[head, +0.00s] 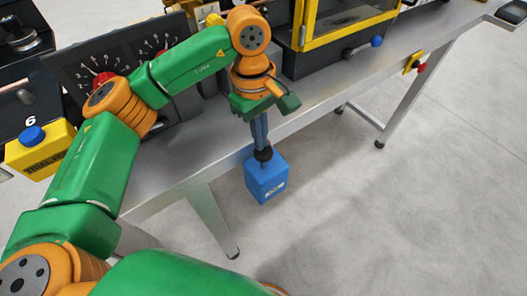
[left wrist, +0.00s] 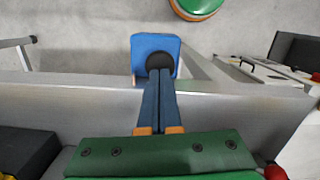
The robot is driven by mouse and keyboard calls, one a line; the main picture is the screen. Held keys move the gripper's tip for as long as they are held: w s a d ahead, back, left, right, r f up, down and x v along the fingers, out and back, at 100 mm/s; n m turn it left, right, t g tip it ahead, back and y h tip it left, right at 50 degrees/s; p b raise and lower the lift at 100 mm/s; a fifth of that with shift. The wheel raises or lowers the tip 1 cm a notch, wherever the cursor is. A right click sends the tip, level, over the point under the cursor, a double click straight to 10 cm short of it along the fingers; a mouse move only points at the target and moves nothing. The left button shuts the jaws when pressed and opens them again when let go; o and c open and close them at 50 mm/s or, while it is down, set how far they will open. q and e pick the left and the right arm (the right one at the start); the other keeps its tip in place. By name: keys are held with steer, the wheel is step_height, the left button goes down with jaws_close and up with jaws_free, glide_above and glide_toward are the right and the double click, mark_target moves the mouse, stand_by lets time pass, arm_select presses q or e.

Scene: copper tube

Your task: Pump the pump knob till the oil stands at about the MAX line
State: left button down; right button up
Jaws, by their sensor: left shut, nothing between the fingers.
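The pump is a blue box (head: 267,183) at the front edge of the workbench, with a black round knob (head: 263,154) on top. My left gripper (head: 261,143) points down over the knob, with its fingers together and nothing between them. Its fingertips are at the knob, touching or very close; I cannot tell which. In the left wrist view, the shut fingers (left wrist: 159,88) reach to the black knob (left wrist: 160,60), in front of the blue box (left wrist: 142,45). No oil level or MAX line can be made out. My right gripper is not in view.
The grey workbench (head: 165,190) runs along behind the pump. A dial panel (head: 95,68) and a yellow box with a blue button (head: 32,135) are at the left. A yellow-framed machine (head: 345,25) stands behind. The floor at the right is clear.

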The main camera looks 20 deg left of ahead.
arm_select(q)
step_height(320, 180, down, 3)
steer(key=b, duration=0.3)
steer(key=shift+s, duration=0.1)
steer(key=shift+r, duration=0.2)
steer(key=shift+w+a+r+p, duration=0.25)
steer(key=shift+a+r+p, duration=0.1)
steer(key=shift+a, duration=0.1)
steer(key=shift+w+a+r+p, duration=0.25)
steer(key=shift+a+p, duration=0.1)
steer(key=shift+a, duration=0.1)
steer(key=shift+w+a, duration=0.2)
steer(key=shift+a, duration=0.1)
steer(key=shift+w+a+f, duration=0.15)
steer(key=shift+a, duration=0.1)
steer(key=shift+r, duration=0.2)
step_height(320, 180, up, 7)
steer(key=shift+w+a+f, duration=0.15)
steer(key=shift+a, duration=0.15)
